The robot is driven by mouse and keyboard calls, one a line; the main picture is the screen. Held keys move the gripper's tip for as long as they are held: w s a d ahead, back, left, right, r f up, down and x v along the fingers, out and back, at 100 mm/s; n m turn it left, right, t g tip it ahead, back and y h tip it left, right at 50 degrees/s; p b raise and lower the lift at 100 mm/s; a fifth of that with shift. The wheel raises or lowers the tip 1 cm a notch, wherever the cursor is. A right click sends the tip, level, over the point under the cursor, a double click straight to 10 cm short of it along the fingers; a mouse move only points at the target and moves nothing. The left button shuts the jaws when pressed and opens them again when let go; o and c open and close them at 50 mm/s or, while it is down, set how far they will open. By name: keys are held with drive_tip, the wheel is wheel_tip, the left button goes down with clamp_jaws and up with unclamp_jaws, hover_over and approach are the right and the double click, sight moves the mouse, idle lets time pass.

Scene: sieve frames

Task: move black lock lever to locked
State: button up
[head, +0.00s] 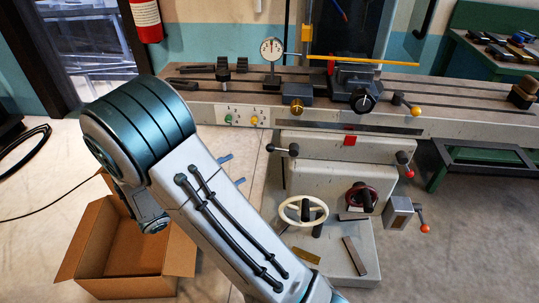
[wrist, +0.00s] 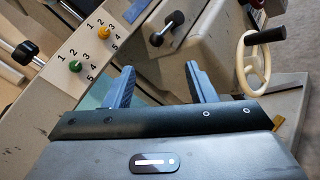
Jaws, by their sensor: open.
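The black lock lever (head: 282,149) is a short bar with a black knob at each end, on the left front of the grey machine below its table. In the wrist view the lever (wrist: 167,28) lies tilted, ahead of the fingers and apart from them. My gripper (head: 232,169) is left of the lever and a little lower in the head view, mostly hidden behind my arm. In the wrist view my gripper (wrist: 161,86) is open, with two blue-grey fingers and nothing between them.
A cream handwheel (head: 303,211) stands below the lever, and it shows right of the fingers in the wrist view (wrist: 256,62). Green and yellow knobs (head: 253,120) sit on the table's front. An open cardboard box (head: 82,240) is on the floor at left.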

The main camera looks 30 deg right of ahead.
sight(271, 147)
drive_tip(key=w+d, duration=0.1)
drive_tip(key=d, duration=0.3)
drive_tip(key=w+d, duration=0.1)
drive_tip(key=d, duration=0.4)
drive_tip(key=w+d, duration=0.1)
drive_tip(key=d, duration=0.3)
drive_tip(key=shift+d+b, duration=0.2)
drive_tip(key=shift+b, duration=0.1)
